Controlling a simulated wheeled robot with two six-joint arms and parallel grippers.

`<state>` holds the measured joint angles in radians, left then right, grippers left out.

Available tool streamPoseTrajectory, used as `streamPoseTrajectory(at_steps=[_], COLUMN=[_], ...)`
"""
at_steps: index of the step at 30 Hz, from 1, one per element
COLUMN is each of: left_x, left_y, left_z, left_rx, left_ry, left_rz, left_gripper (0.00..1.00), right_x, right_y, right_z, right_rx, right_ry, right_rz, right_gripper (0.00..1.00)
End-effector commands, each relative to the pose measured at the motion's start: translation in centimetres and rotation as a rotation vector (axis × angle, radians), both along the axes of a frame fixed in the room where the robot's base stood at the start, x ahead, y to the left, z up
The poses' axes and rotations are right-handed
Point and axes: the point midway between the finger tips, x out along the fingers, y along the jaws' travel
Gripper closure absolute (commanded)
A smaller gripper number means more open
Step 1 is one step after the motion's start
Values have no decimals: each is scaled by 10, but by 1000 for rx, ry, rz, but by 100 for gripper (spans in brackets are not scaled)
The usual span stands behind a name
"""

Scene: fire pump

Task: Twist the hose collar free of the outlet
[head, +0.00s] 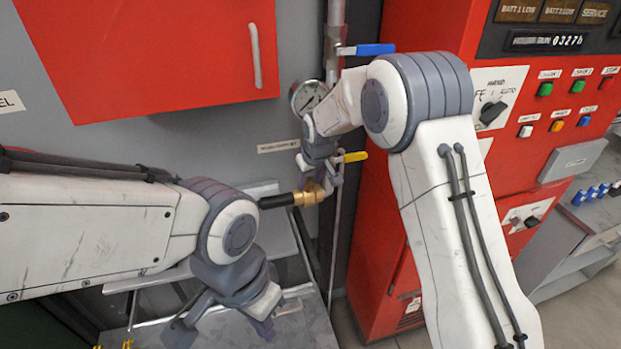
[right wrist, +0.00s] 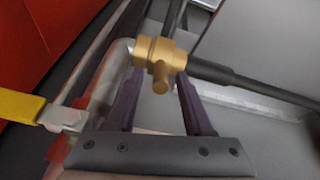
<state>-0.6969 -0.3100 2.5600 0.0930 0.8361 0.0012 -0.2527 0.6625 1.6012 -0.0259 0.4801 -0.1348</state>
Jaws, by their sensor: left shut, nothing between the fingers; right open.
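The brass hose collar (head: 310,196) sits at the outlet with the black hose (head: 275,201) running left from it. In the right wrist view the collar (right wrist: 152,52) is at the end of the grey outlet pipe (right wrist: 108,82), and a brass lug points toward my gripper. My right gripper (right wrist: 158,88) is open, its dark purple fingers to either side of the lug, and I see no clear contact. In the head view my right gripper (head: 330,178) partly hides the outlet. My left gripper (head: 264,328) is shut and empty, low and left of the collar.
A yellow-handled valve lever (head: 354,157) is just above the outlet, and a blue-handled one (head: 374,49) is higher. A round gauge (head: 308,97) is on the pipe. The red control cabinet (head: 430,30) stands right. A grey metal surface (head: 312,322) lies below.

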Motion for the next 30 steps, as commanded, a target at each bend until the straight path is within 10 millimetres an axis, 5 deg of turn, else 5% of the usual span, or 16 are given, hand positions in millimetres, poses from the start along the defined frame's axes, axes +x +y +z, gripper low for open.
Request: streamPoseTrajectory(at_steps=[8, 13, 30], left_x=[0, 0, 0], left_y=[0, 0, 0], left_z=[0, 0, 0], left_rx=[0, 0, 0], left_ry=[0, 0, 0], left_rz=[0, 0, 0], left_gripper=[100, 100, 100], right_x=[1, 1, 1], right_y=[0, 0, 0], right_z=[-2, -2, -2], right_rx=[0, 0, 0], right_ry=[-1, -1, 0], right_rz=[0, 0, -1], right_gripper=[48, 100, 100])
